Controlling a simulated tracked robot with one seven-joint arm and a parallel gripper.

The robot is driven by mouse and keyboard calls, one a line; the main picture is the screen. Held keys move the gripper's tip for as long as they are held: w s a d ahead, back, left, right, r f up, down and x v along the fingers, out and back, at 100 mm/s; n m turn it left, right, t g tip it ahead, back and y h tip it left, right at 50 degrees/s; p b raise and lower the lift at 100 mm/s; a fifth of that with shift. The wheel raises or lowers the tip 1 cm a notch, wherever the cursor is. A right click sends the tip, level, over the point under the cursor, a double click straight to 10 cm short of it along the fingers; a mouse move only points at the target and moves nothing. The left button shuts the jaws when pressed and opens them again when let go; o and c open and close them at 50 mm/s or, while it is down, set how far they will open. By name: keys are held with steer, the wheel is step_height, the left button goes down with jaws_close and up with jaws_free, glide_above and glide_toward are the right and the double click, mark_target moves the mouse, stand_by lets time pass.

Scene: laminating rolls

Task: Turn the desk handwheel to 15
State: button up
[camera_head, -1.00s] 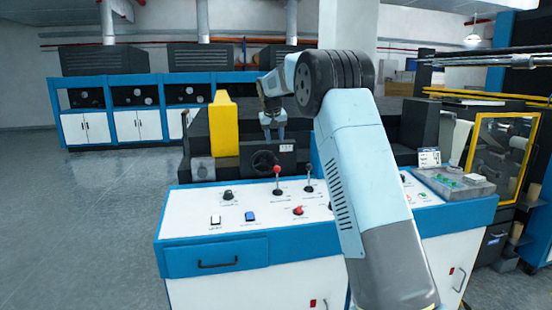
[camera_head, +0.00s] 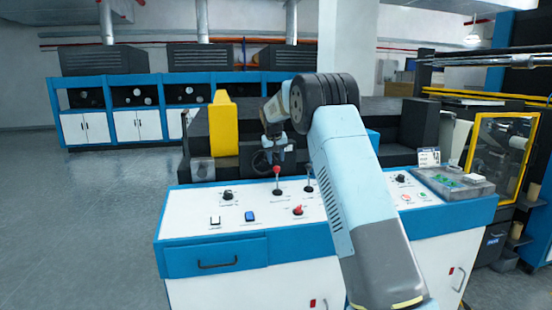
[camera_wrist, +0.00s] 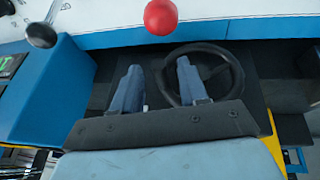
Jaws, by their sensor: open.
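The desk handwheel (camera_head: 260,162) is a dark ring on a dark panel behind the white desk top; in the head view my gripper partly hides it. In the wrist view its rim and spokes (camera_wrist: 238,75) show right of centre. My gripper (camera_head: 274,154) is open and empty, pointing down by the wheel. In the wrist view my gripper (camera_wrist: 158,66) has its right finger over the wheel and the left part of the rim between its fingers in the picture. I cannot tell whether it touches. I cannot read any number or wheel setting.
A red-knobbed lever (camera_head: 277,170) stands just in front of the wheel; its knob (camera_wrist: 160,16) is close in the wrist view. A black-knobbed lever (camera_head: 309,170) is to its right. A yellow block (camera_head: 223,125) stands left. The desk top has several knobs and switches.

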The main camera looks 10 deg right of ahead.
jaws_close()
stand_by(0.5)
steer(key=f+y, duration=0.1)
steer(key=y, duration=0.1)
steer(key=d+f+m+y, duration=0.1)
steer(key=y, duration=0.2)
steer(key=d+f+y, duration=0.1)
steer(key=f+y, duration=0.1)
steer(key=shift+m, duration=0.3)
steer(key=shift+a+f+m+y, duration=0.15)
steer(key=shift+f+y, duration=0.25)
steer(key=shift+y, duration=0.4)
steer(key=shift+f+m+y, duration=0.25)
steer(key=shift+f+y, duration=0.1)
steer(key=shift+y, duration=0.45)
steer(key=shift+f, duration=0.1)
